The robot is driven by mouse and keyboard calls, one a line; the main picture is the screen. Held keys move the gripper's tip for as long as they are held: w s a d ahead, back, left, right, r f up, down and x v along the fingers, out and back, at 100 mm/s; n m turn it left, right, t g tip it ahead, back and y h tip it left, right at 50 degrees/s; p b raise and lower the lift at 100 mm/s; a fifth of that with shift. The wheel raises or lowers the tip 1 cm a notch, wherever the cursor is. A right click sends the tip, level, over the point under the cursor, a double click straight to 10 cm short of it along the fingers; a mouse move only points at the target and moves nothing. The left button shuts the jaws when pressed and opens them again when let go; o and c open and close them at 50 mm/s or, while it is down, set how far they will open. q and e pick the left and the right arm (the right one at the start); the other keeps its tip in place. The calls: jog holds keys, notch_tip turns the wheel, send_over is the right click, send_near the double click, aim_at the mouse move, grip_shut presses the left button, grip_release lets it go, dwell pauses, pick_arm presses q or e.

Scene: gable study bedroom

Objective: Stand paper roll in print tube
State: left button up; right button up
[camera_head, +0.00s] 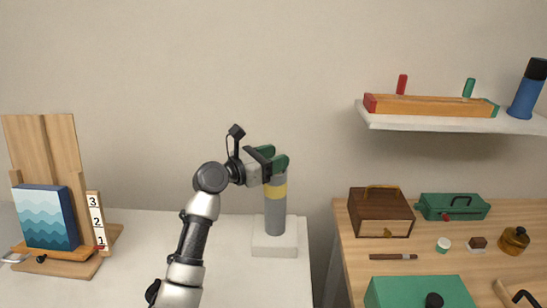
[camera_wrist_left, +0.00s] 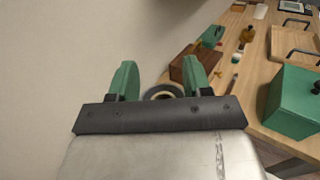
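A grey tube (camera_head: 275,217) with a yellow band (camera_head: 275,190) near its top stands upright on a white square base (camera_head: 274,246) on the white table. My left gripper (camera_head: 273,163) is at the tube's top, its green fingers spread. In the left wrist view the fingers (camera_wrist_left: 162,80) are apart, one on each side of the round end. There a pale ring, seemingly the paper roll's end (camera_wrist_left: 163,97), shows inside the dark rim of the tube (camera_wrist_left: 163,87). The roll's body is hidden. I see no grip on it. My right gripper is not in view.
A wooden stand (camera_head: 52,160) with a blue wave picture (camera_head: 45,217) is at the left. A brown wooden box (camera_head: 381,213) and green boxes (camera_head: 455,207) are on the right table (camera_head: 345,240). A white shelf (camera_head: 430,121) hangs above. White table around the base is clear.

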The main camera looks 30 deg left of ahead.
pick_arm(q)
jog(key=shift+o, duration=1)
jog(key=b+v, duration=0.1)
jog(key=v, duration=1)
jog(key=shift+b, duration=0.4)
jog(key=shift+w, duration=0.1)
